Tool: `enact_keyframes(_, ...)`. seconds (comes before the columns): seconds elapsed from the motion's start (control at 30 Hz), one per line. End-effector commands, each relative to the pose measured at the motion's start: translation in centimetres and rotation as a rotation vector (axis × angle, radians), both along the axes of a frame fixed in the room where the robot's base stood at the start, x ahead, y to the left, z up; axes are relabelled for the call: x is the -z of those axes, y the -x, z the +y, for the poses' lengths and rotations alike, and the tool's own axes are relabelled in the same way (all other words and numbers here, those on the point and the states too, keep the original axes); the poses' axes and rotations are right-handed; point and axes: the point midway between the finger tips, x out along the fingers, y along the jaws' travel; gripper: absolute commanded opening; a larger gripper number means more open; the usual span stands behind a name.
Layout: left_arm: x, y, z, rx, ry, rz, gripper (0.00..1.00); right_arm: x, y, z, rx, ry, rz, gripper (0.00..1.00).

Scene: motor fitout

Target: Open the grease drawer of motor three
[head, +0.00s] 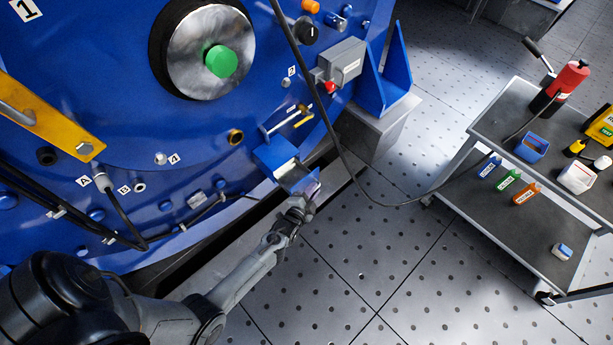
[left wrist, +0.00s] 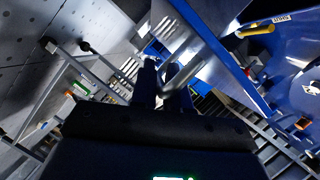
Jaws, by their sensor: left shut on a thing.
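The big blue motor (head: 120,60) fills the upper left of the head view. A small blue drawer (head: 268,158) stands out from its lower right face, with a pale open inside showing. My left gripper (head: 303,200) is at the drawer's outer end, and its arm comes up from the lower left. In the left wrist view the two dark fingers (left wrist: 163,85) are shut around a grey bar (left wrist: 196,62), which looks like the drawer's handle. The grip itself is partly hidden in the head view. My right gripper is not in view.
A yellow-handled lever (head: 304,119) and a grey box with a red knob (head: 342,62) are above the drawer. A black cable (head: 345,160) hangs across to a grey cart (head: 464,180) with bottles at the right. Perforated floor (head: 380,260) between is clear.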

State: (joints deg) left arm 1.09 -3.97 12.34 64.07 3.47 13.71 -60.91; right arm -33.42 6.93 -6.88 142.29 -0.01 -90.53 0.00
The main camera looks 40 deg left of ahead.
Motion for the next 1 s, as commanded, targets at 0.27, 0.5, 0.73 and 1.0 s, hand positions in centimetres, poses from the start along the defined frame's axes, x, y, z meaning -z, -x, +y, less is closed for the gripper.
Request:
enact_keyframes(0.27, 0.3, 0.3, -2.7, 0.000, 0.000, 0.005, 0.00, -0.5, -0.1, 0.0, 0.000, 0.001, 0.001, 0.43)
enact_keyframes(0.5, 0.3, 0.4, -2.6, -0.001, 0.000, 0.006, 0.18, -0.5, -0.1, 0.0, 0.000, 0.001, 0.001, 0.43)
enact_keyframes(0.73, 0.2, 0.3, -2.6, 0.000, 0.000, 0.004, 0.21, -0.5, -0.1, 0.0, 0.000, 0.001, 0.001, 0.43)
enact_keyframes(1.0, -0.2, 1.3, -2.8, 0.000, -0.001, 0.005, 0.21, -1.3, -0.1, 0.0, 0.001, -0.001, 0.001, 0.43)
